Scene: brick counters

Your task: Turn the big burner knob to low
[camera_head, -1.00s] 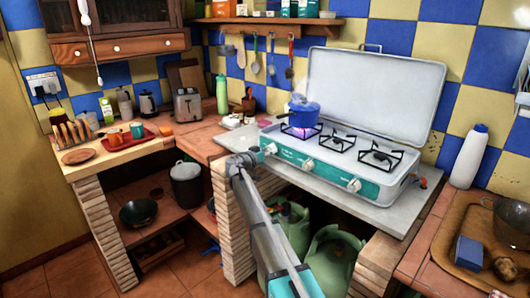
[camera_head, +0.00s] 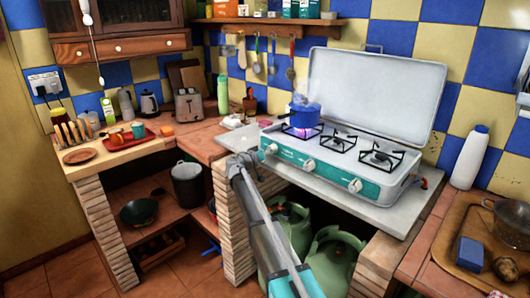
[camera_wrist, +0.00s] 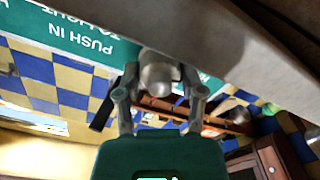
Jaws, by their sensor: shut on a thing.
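The white stove (camera_head: 325,178) has a teal front panel with three pale knobs. The left knob (camera_head: 271,148) is below the burner under the blue pot (camera_head: 303,115). A violet flame (camera_head: 300,131) burns under the pot. My gripper (camera_head: 258,155) is at the left knob, at the stove's left front. In the wrist view my gripper's two fingers (camera_wrist: 160,95) stand on either side of the knob (camera_wrist: 157,76) and are closed on it. The fingers partly hide the knob, and I cannot read its setting. The panel shows the words "PUSH IN" upside down.
The middle knob (camera_head: 309,165) and right knob (camera_head: 354,185) are farther right along the panel. Green gas bottles (camera_head: 328,262) stand under the counter near my arm. The white lid (camera_head: 375,95) is raised behind the burners.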

